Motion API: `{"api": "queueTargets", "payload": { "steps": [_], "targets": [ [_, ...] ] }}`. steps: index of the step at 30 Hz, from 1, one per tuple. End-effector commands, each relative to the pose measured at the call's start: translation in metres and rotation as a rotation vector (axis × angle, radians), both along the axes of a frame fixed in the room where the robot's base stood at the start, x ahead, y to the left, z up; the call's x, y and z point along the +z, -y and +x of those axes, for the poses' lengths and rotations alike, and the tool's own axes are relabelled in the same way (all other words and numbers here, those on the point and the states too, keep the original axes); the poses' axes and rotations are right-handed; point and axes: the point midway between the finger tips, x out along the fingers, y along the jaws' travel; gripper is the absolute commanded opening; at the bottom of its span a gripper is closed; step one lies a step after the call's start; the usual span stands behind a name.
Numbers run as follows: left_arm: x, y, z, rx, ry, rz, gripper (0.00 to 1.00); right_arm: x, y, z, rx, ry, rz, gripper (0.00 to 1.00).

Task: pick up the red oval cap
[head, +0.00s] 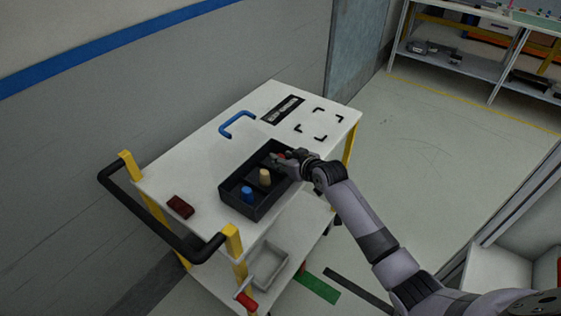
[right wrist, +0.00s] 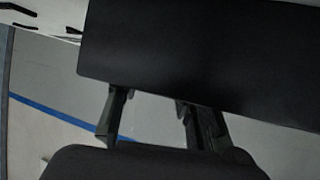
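A small bit of red, likely the red oval cap (head: 281,157), shows at the tips of my right gripper (head: 285,158), over the far end of the black divided tray (head: 225,189) in the head view. The gripper hides most of it. In the right wrist view two dark fingers (right wrist: 158,112) stand apart, but a large black surface covers their tips. The red cap does not show there, so I cannot tell whether the fingers hold it. My left gripper is not in view.
The tray holds a tan cylinder (head: 264,176) and a blue cylinder (head: 247,194). A dark red block (head: 180,206) and a blue handle (head: 237,122) lie on the white cart top (head: 190,160). Corner marks (head: 318,124) frame a clear area at the right. A black push bar edges the cart.

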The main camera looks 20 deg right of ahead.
Motion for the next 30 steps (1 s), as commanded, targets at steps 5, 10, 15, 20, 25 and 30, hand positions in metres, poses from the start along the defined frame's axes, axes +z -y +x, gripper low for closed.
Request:
{"api": "queueTargets", "payload": {
  "steps": [5, 10, 15, 20, 25, 30],
  "targets": [
    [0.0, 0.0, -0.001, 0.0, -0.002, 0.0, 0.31, 0.0, 0.0, 0.0, 0.0, -0.001, 0.0, 0.22],
    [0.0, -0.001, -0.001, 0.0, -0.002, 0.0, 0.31, 0.0, 0.0, 0.0, 0.0, -0.001, 0.0, 0.1],
    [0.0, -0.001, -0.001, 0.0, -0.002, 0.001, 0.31, 0.0, 0.0, 0.0, 0.0, -0.001, 0.0, 0.03],
    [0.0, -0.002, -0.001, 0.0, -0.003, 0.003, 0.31, 0.0, 0.0, 0.0, 0.0, 0.0, 0.0, 0.03],
    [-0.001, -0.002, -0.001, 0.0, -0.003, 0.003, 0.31, 0.009, 0.0, 0.0, 0.0, 0.003, 0.001, 0.03],
    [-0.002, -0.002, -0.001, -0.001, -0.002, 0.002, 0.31, 0.033, 0.0, 0.0, 0.001, 0.005, 0.0, 0.03]
  ]
}}
